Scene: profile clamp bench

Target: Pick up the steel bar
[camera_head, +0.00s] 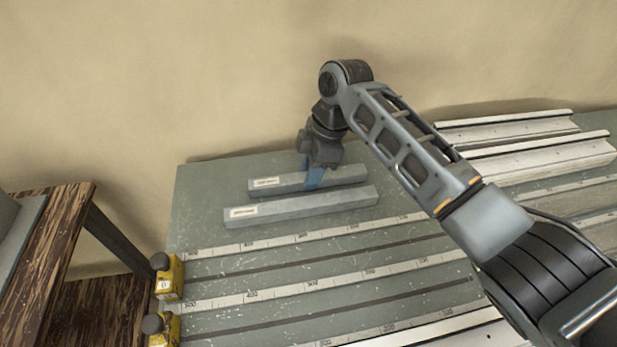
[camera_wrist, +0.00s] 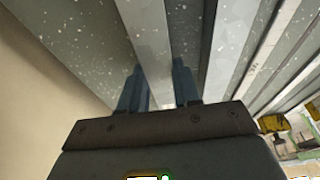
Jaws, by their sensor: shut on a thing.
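Two grey metal bars lie side by side near the far left of the bench, each with a small white label too small to read. I cannot tell from the labels which is the steel bar. My gripper (camera_head: 314,178) points down with its blue fingers astride the rear bar (camera_head: 345,174), right of its label. The front bar (camera_head: 300,206) lies just nearer, apart from it. In the wrist view, my gripper (camera_wrist: 159,85) is shut on the rear bar (camera_wrist: 149,40), which runs between both fingers. Whether the bar is clear of the bench is hard to tell.
The grey-green bench (camera_head: 215,190) has several scale strips and grooves. Yellow blocks with dark knobs (camera_head: 170,275) stand at its left edge. Pale profiles (camera_head: 540,155) lie at the right, behind my arm. A brown wooden table (camera_head: 50,250) stands at left.

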